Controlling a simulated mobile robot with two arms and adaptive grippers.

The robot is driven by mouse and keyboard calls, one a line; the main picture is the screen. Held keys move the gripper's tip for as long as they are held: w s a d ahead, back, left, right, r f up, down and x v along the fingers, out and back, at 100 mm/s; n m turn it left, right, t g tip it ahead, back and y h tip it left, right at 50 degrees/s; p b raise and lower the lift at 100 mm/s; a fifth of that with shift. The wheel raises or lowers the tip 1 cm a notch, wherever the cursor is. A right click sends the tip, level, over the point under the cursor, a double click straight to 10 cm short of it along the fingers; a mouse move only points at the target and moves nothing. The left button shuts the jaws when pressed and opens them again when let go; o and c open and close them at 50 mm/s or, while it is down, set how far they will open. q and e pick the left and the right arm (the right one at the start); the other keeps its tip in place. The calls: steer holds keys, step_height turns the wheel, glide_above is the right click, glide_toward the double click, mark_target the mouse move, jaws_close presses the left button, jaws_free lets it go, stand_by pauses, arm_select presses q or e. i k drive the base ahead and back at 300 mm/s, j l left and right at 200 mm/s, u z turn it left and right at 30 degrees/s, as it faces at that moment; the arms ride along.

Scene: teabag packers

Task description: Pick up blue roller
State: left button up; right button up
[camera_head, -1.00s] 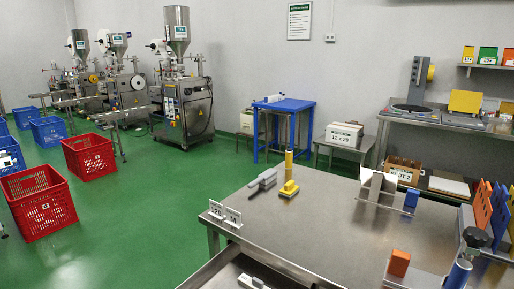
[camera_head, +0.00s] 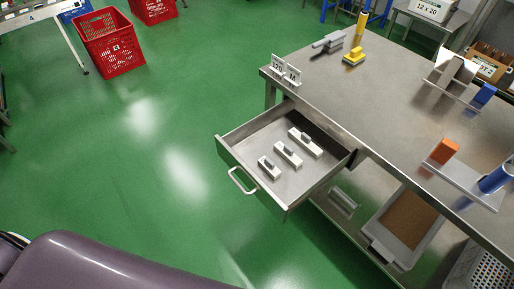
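A blue cylinder (camera_head: 495,179), which looks like the blue roller, is at the right edge of the view. It is at the metal bracket (camera_head: 462,182) on the steel table, tilted, and its right end is partly cut off by the frame. An orange block (camera_head: 443,151) is on the same bracket, to the left of the cylinder. A smaller blue block (camera_head: 484,95) is at another metal stand farther back. Neither of my grippers is in view.
An open steel drawer (camera_head: 238,165) with several white-grey handled pieces juts from the table's left side. A yellow tool (camera_head: 353,57) and a grey tool (camera_head: 328,41) lie at the table's back. The middle tabletop is clear. A red crate (camera_head: 108,44) stands on the green floor.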

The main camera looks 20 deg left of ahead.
mark_target(504, 173)
steer(key=z, duration=1.4)
